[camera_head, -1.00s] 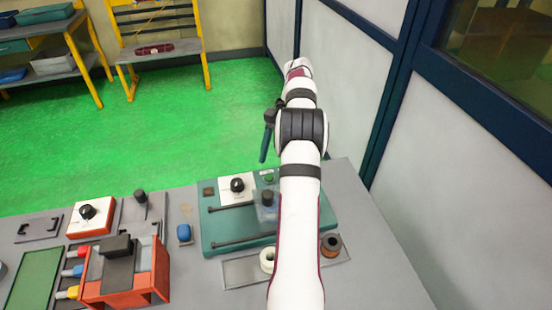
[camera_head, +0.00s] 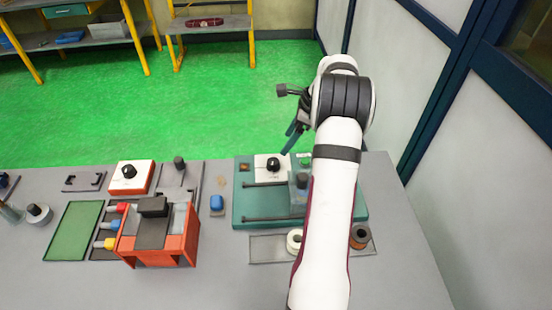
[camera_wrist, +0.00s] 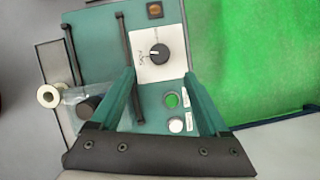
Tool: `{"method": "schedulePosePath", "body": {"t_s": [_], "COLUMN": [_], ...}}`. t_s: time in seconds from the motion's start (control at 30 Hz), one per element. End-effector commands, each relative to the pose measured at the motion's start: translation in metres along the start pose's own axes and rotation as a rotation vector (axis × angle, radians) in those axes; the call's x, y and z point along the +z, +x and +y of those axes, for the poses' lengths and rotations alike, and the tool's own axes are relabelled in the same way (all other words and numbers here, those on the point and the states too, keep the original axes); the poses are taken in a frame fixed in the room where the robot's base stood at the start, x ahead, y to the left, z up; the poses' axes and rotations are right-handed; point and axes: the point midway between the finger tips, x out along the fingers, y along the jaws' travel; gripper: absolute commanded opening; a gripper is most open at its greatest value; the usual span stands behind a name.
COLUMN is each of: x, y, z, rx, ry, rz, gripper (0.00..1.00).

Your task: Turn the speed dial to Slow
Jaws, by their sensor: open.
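The speed dial is a black knob (camera_head: 273,164) on a white plate (camera_head: 262,174) at the back of the teal machine (camera_head: 240,215). In the wrist view the same knob (camera_wrist: 159,54) has a white pointer line and printed marks beside it, too small to read. My gripper (camera_head: 293,137) is above and behind the machine, just beyond the dial in the head view. Its teal fingers are apart and empty in the wrist view (camera_wrist: 164,78), with the dial between and beyond the fingertips, not touched.
Green (camera_wrist: 172,100) and white (camera_wrist: 176,125) buttons sit near the dial, and an amber one (camera_wrist: 155,10). Two dark rails cross the machine. A tray (camera_head: 265,250) holds white and brown spools. An orange box (camera_head: 160,250) and another dial unit (camera_head: 130,180) stand left.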

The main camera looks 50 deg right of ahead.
Motion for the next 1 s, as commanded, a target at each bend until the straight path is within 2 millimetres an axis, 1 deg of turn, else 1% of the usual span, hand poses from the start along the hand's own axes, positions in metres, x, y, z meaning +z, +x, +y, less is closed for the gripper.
{"method": "schedulePosePath", "body": {"t_s": [0.03, 0.1, 0.2, 0.3, 0.4, 0.5, 0.77, 0.8, 0.87, 1.0], "x": [0.0, 0.0, 0.0, 0.0, 0.0, 0.0, 0.0, 0.0, 0.0, 0.0], "y": [0.016, 0.038, 0.065, 0.084, 0.096, 0.102, 0.104, 0.104, 0.104, 0.104], "z": [0.001, 0.001, 0.001, 0.001, 0.001, 0.0, 0.0, 0.0, 0.0, 0.0], "rx": [0.006, 0.005, 0.004, 0.003, 0.002, 0.002, 0.001, 0.001, 0.001, 0.001], "ry": [0.0, -0.002, -0.001, -0.002, -0.002, -0.002, -0.002, -0.002, -0.002, -0.002], "rz": [0.0, 0.001, 0.001, 0.001, 0.0, 0.001, 0.0, 0.0, 0.0, 0.0], "gripper": [0.79, 0.79, 0.79, 0.79, 0.79, 0.79, 0.79, 0.75, 0.64, 0.39]}}
